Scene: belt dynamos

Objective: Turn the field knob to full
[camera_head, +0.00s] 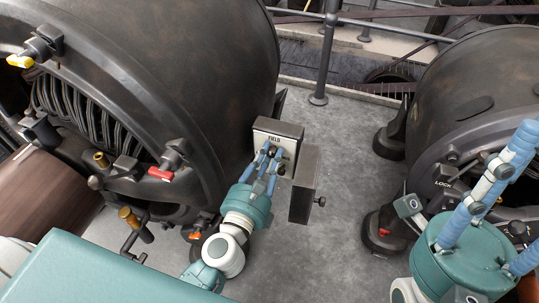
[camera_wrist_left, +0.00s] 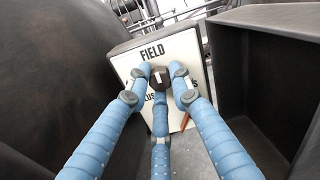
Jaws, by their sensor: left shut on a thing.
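The field knob (camera_wrist_left: 158,77) is a small dark knob with a white mark. It sits on a pale panel (camera_wrist_left: 185,48) labelled FIELD, on the front of a box (camera_head: 278,128) between the two machines. My left gripper (camera_head: 271,153) has its blue fingers closed around the knob; they also show in the left wrist view (camera_wrist_left: 158,80). The white mark points roughly upward in the left wrist view. The fingers hide part of the panel's lettering. My right gripper (camera_head: 520,200) is at the right edge, its fingers spread apart, partly cut off and away from the box.
The box's dark door (camera_head: 305,185) stands open to the right of the panel. A large dark dynamo (camera_head: 200,70) is close on the left, another (camera_head: 480,85) on the right. A railing (camera_head: 328,50) stands behind.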

